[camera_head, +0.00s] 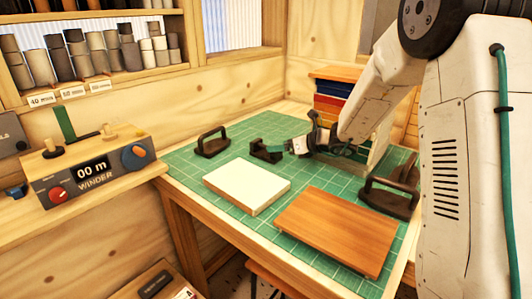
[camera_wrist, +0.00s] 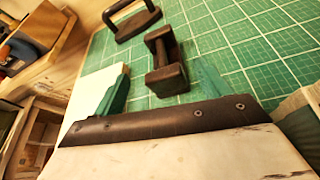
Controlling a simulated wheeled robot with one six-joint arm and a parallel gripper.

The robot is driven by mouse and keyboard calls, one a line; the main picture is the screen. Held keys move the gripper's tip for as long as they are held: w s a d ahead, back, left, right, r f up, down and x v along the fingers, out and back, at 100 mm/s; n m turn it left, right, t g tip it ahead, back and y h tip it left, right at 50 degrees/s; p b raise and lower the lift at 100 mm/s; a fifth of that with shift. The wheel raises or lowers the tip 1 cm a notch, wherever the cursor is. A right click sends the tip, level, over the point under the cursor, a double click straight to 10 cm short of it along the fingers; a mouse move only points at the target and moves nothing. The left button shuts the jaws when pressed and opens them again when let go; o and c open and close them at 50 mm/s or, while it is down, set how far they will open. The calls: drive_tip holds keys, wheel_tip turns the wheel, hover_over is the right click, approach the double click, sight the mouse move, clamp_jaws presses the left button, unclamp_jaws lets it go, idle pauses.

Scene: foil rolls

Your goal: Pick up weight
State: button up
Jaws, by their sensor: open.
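Several dark weights with bar handles stand on the green mat. One weight (camera_head: 265,151) is directly in front of my gripper (camera_head: 284,146). In the wrist view that weight (camera_wrist: 167,79) lies between and just beyond the two green fingertips of my gripper (camera_wrist: 163,74). The fingers are apart with nothing held; whether they touch the weight I cannot tell. A second weight (camera_head: 213,142) stands to the left, and it also shows in the wrist view (camera_wrist: 132,22). More dark weights (camera_head: 390,194) stand at the right edge of the mat, partly overlapping each other.
A pale block (camera_head: 247,184) and a brown wooden board (camera_head: 337,228) lie on the green cutting mat (camera_head: 180,157). Coloured stacked drawers (camera_head: 332,100) stand behind my arm. A winder (camera_head: 95,170) sits on the left bench. Rolls fill the shelf (camera_head: 100,78) above.

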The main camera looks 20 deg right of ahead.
drive_tip(key=x, duration=0.4)
drive_tip(key=shift+w+a+f, duration=0.1)
drive_tip(key=shift+w+f, duration=0.15)
drive_tip(key=shift+f, duration=0.05)
clamp_jaws()
drive_tip(key=shift+r, duration=0.15)
